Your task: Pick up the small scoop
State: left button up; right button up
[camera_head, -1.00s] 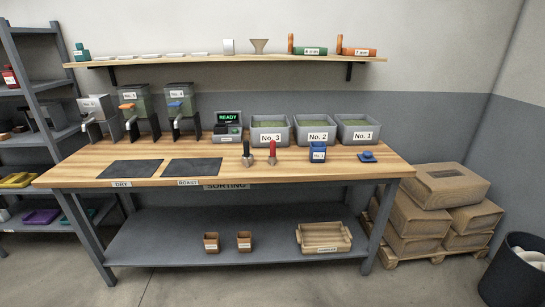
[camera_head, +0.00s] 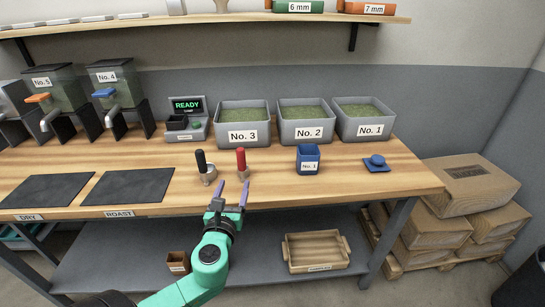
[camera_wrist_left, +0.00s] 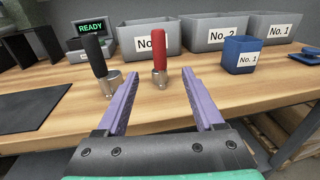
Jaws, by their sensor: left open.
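Two scoops stand handle-up near the front of the wooden table: one with a black handle (camera_head: 201,161) and one with a red handle (camera_head: 241,160). In the left wrist view the black-handled scoop (camera_wrist_left: 96,55) is at left, and its metal cup looks larger than that of the red-handled scoop (camera_wrist_left: 161,63). My left gripper (camera_head: 233,185) is open and empty at the table's front edge, just short of the red-handled scoop. In the left wrist view that scoop appears between its two purple fingers, ahead of the tips. My right gripper is not in view.
Grey bins No. 3 (camera_head: 243,135), No. 2 (camera_head: 308,132) and No. 1 (camera_head: 370,130) stand behind the scoops. A blue No. 1 cup (camera_head: 308,160) and a blue lidlike piece (camera_head: 376,163) are at right. Dark mats (camera_head: 127,186) lie at left. A READY scale (camera_head: 187,120) stands behind.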

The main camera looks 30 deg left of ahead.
aim_at(240, 158)
pick_arm(q)
jog(key=x, duration=0.4)
jog(key=r+p+x, duration=0.1)
jog(key=x, duration=0.7)
jog(key=shift+w+a+r, duration=0.1)
jog(key=shift+a+r, duration=0.1)
jog(key=shift+r, duration=0.2)
jog(key=shift+w+a+f, duration=0.15)
jog(key=shift+w+a, duration=0.05)
jog(key=shift+w, duration=0.25)
jog(key=shift+s, duration=0.1)
grip_shut()
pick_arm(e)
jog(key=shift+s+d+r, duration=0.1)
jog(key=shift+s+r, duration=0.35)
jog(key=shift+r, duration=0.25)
